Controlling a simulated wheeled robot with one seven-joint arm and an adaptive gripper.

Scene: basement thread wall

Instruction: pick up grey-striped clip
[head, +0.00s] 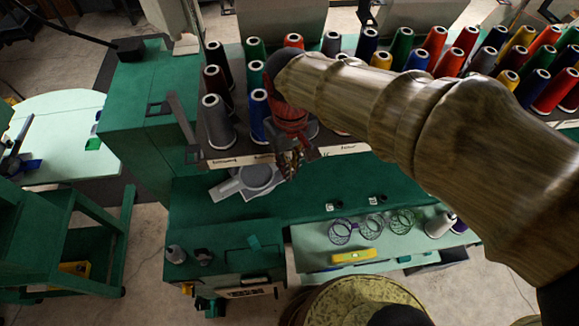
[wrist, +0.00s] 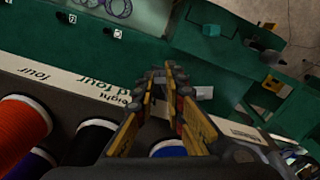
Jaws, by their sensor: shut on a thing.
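My gripper (head: 290,163) is at the front edge of the thread shelf, above the green counter. It also shows in the wrist view (wrist: 166,82), with its yellowish fingers close together at the tips. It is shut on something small. The held thing is hidden between the fingers, and I cannot make out what it is. I cannot pick out a grey-striped clip with certainty in either view.
Thread spools (head: 216,122) stand in rows on the shelf beside and behind my gripper. A grey pan (head: 257,176) lies on the green counter (head: 205,205), just left of the gripper. A yellow level (head: 352,256) and wire rings (head: 371,227) lie on the pale front ledge.

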